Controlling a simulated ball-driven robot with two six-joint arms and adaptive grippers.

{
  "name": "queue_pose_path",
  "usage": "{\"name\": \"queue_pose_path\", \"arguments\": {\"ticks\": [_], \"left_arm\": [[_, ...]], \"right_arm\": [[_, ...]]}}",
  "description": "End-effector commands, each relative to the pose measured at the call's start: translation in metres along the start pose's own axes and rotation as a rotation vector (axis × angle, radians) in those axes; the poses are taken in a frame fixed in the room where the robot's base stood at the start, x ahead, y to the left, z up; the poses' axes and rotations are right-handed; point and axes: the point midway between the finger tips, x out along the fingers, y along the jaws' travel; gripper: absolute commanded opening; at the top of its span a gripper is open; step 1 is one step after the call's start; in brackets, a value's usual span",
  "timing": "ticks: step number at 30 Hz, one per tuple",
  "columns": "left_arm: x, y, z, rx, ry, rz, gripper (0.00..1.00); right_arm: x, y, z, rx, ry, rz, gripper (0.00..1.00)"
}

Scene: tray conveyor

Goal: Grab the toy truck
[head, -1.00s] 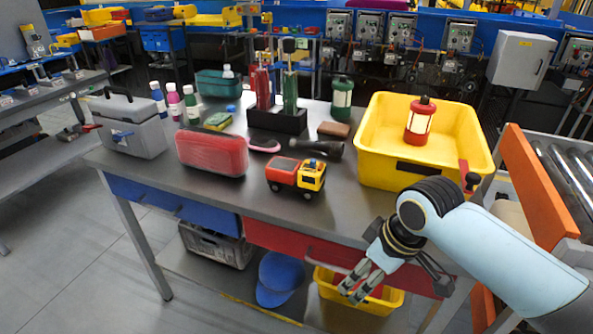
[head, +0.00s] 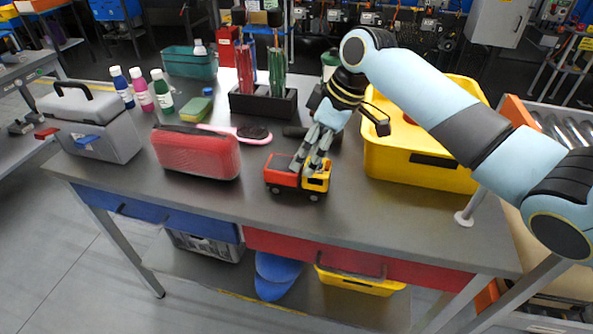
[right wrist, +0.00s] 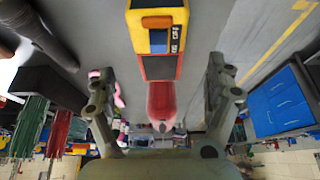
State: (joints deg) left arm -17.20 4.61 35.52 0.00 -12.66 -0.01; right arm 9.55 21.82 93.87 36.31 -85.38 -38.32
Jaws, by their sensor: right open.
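The toy truck (head: 284,181), with a red bed and a yellow cab, stands upright on the grey table near its front edge. My right gripper (head: 307,168) reaches down over it from behind, and its fingers hide part of the cab and bed. In the right wrist view the truck (right wrist: 157,42) lies at the top middle. The open fingers (right wrist: 159,80) show on either side below it, with a gap to each side of the truck. I cannot tell whether they touch it. My left gripper is not in view.
A red case (head: 195,152) stands left of the truck. A yellow bin (head: 420,165) stands right, partly behind my arm. A black rack (head: 262,104) with red and green tools and a brush (head: 252,134) are behind. The table front (head: 250,205) is clear.

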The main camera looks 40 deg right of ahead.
Motion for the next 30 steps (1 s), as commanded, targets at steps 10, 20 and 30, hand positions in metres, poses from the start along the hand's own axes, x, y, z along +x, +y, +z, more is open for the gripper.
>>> {"name": "queue_pose_path", "arguments": {"ticks": [10,20,30], "left_arm": [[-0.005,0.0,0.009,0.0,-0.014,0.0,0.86],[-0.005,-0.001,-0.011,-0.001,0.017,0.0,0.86],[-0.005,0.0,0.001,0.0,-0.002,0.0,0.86]], "right_arm": [[0.039,-0.001,0.004,0.003,-0.001,-0.002,0.87],[0.068,-0.001,0.005,-0.001,-0.001,0.002,0.87],[0.067,-0.001,0.006,0.0,-0.001,0.002,0.59]]}}
